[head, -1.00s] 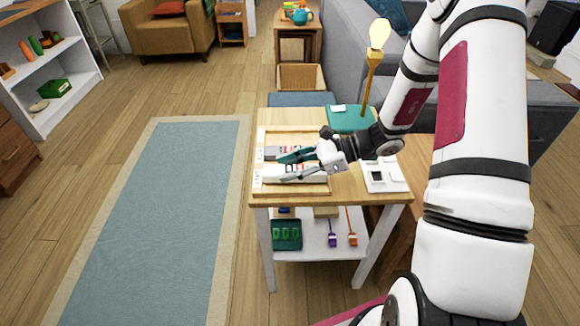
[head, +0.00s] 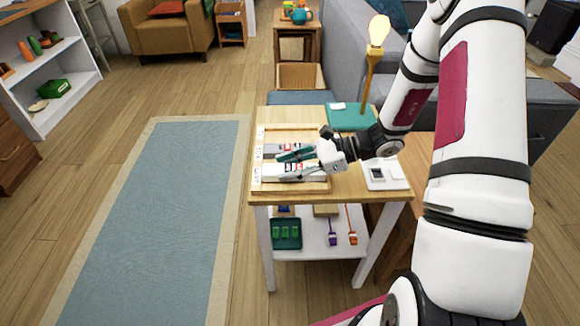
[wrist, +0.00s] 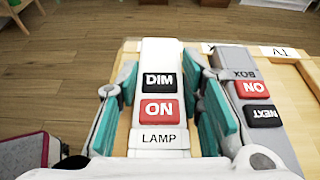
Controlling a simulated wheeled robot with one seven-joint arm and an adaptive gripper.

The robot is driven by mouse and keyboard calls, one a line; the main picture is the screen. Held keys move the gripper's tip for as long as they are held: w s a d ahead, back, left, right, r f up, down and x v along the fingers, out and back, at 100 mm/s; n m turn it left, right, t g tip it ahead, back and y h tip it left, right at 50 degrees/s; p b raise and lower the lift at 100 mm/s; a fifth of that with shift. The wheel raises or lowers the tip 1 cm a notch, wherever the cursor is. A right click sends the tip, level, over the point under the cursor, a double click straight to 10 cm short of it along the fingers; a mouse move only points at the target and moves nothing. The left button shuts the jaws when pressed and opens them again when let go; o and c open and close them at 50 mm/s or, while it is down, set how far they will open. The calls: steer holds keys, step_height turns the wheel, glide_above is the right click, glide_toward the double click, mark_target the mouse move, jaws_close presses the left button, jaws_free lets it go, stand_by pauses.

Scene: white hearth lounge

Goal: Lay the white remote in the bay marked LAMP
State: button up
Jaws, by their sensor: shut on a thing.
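The white remote (wrist: 159,88), with a black DIM button, a red ON button and the word LAMP, is between the teal finger pads of my gripper (wrist: 163,108). In the head view the white remote (head: 272,171) is over or in the near bay of the wooden rack (head: 292,188); I cannot tell whether it touches the floor of the bay. My gripper (head: 297,164) is shut on it. The near bay's label (head: 256,175) is at its left end. A grey remote (wrist: 250,92) lies in the middle bay, right beside the fingers.
The far bay, by the TV label (wrist: 284,52), looks empty. A white device (head: 384,175) and a teal-based lamp (head: 350,117) stand on the right and back of the table. The lower shelf (head: 306,246) holds several small items.

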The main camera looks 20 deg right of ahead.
steer(key=shift+s+f, duration=0.3)
steer(key=shift+f, duration=0.5)
steer(key=o, duration=1.3)
steer(key=shift+f, duration=0.1)
steer(key=shift+w, duration=0.1)
steer(key=shift+d, duration=0.35)
steer(key=v, duration=0.3)
steer(key=r+v, duration=0.1)
steer(key=v, duration=0.3)
steer(key=r+v, duration=0.1)
steer(key=v, duration=0.3)
steer(key=shift+w+a, duration=0.1)
steer(key=shift+a, duration=0.25)
